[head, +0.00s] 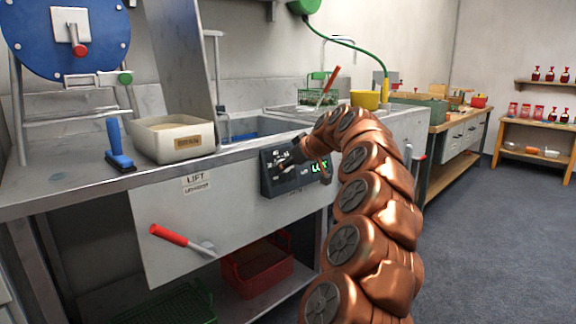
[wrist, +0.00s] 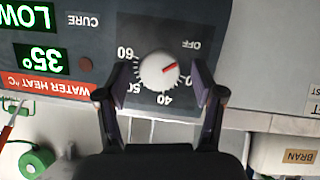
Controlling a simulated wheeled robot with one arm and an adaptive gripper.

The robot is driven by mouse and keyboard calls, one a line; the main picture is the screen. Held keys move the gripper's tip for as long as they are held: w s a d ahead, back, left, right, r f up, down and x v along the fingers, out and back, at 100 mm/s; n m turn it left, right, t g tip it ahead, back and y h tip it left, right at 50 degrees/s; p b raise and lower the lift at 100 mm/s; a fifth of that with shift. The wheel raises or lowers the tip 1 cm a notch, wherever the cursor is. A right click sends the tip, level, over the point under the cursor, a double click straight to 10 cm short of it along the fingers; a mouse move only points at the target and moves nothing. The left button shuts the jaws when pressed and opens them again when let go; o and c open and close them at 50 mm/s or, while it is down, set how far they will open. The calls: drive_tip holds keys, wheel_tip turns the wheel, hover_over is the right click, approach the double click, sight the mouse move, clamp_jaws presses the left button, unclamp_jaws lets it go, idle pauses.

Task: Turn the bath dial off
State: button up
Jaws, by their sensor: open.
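The bath dial (wrist: 157,76) is a round white knob with a red pointer mark, on a dark control panel (wrist: 110,25) that appears upside down in the wrist view. The pointer aims right and slightly up in the picture, between the OFF mark and a partly covered number ending in 0. My gripper (wrist: 159,82) is open, with one dark finger on each side of the knob. I cannot tell whether the fingers touch it. In the head view my gripper (head: 290,156) is at the panel (head: 283,185) and hides the dial.
Green displays read LOW and 35°, beside a WATER HEAT °C label. A red-handled lever (head: 170,236) sticks out left of the panel, below the LIFT label. A bran tray (head: 172,138) and a blue-handled brush (head: 118,148) stand on the counter.

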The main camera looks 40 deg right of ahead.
drive_tip(key=v, duration=1.2)
drive_tip(key=shift+w+f, duration=0.1)
